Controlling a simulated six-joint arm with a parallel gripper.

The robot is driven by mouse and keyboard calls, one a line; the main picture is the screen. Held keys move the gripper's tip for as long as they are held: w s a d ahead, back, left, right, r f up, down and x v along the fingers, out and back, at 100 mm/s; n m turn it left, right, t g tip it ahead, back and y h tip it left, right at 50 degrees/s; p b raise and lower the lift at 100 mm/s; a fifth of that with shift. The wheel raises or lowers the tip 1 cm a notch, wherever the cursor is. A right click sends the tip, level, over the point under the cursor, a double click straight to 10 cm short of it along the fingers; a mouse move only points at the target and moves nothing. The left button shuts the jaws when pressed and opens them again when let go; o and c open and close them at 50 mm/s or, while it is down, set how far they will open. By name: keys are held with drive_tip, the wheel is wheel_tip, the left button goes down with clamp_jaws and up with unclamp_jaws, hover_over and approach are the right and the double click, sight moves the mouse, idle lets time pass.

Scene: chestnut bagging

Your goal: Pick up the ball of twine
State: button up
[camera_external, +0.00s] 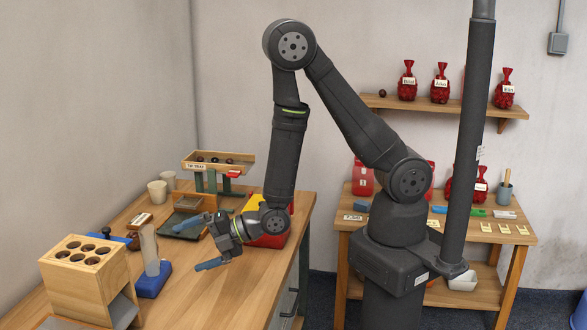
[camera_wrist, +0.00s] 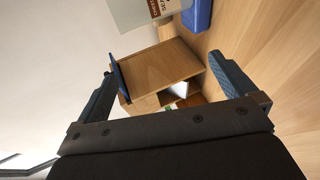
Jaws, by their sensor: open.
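I cannot make out a ball of twine in either view. My gripper (camera_external: 187,246) is in the external view, over the wooden workbench (camera_external: 235,300), with its two blue fingers apart and nothing between them. In the wrist view my gripper (camera_wrist: 167,60) also shows open, with one blue finger on each side. A wooden box (camera_wrist: 165,72) shows between and beyond the fingers there.
A wooden block with holes (camera_external: 88,257) and a blue stand (camera_external: 152,281) are left of my gripper. A dark tray (camera_external: 182,223) and a red and yellow box (camera_external: 270,238) are near it. Paper cups (camera_external: 157,191) stand behind. The bench's front right is clear.

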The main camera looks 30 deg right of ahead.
drive_tip(key=c, duration=0.5)
drive_tip(key=shift+r, duration=0.1)
wheel_tip(320, 180, up, 15)
drive_tip(key=w+a+m+g+h, duration=0.3)
drive_tip(key=w+a+m, duration=0.4)
drive_tip(key=a, duration=0.3)
drive_tip(key=w+a+m+g+h, duration=0.35)
drive_tip(key=w+a+m, duration=0.3)
drive_tip(key=a, duration=0.35)
drive_tip(key=shift+n+t, duration=0.25)
drive_tip(key=a+f, duration=0.2)
drive_tip(key=f, duration=0.5)
drive_tip(key=a+f, duration=0.1)
drive_tip(key=f, duration=0.5)
drive_tip(key=a+f, duration=0.2)
drive_tip(key=f, duration=0.5)
drive_tip(key=shift+w+a+f, duration=0.1)
drive_tip(key=shift+a+f, duration=0.2)
drive_tip(key=shift+f, duration=0.05)
drive_tip(key=shift+x, duration=3.2)
